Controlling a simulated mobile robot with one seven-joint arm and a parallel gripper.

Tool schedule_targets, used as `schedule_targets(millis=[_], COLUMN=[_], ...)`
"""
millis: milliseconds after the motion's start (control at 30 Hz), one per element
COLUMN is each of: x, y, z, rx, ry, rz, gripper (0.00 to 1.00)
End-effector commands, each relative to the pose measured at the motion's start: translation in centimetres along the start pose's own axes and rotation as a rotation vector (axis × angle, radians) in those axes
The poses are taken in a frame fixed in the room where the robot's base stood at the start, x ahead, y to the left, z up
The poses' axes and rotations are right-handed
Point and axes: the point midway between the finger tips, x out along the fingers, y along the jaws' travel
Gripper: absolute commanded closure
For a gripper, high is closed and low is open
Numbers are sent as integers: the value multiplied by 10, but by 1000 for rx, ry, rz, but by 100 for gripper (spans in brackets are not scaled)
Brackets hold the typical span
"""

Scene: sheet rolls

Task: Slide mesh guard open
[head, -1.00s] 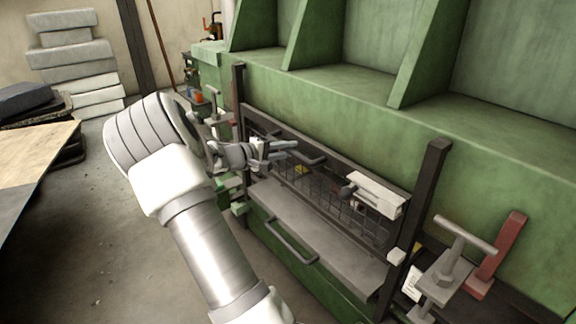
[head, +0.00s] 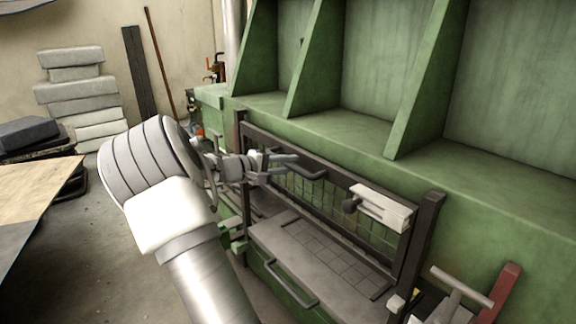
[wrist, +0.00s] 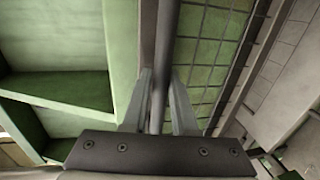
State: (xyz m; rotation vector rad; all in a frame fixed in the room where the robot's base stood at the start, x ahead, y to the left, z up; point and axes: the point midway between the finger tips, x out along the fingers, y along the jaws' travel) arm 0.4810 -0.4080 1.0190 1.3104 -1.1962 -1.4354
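The mesh guard (head: 320,205) is a dark frame with wire mesh on the front of the green machine. It stands between two dark uprights, its top rail close below their tops. Its grey bar handle (head: 312,174) is on the upper rail; the bar also shows in the wrist view (wrist: 166,35). My gripper (head: 290,166) is at the handle's left part. In the wrist view its two fingers (wrist: 160,90) lie on either side of the bar, apparently closed on it. The bar's far contact with the fingers is partly hidden.
A white box with a dark knob (head: 380,207) sits on the guard's right end. A grey plate (head: 290,238) lies below the guard, with a second handle (head: 290,286) in front. A T-handle and red lever (head: 503,290) stand at right. A wooden table (head: 35,190) is at left.

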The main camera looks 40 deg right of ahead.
Motion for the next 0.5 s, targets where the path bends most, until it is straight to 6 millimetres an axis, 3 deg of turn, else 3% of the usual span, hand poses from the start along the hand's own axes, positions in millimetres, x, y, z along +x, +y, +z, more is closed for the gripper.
schedule_targets(millis=[33, 133, 500], x=[0, 0, -6], y=[0, 0, 0], z=[0, 0, 0], rx=[1, 0, 0], ry=[0, 0, 2], rz=[0, 0, -2], gripper=[63, 49, 49])
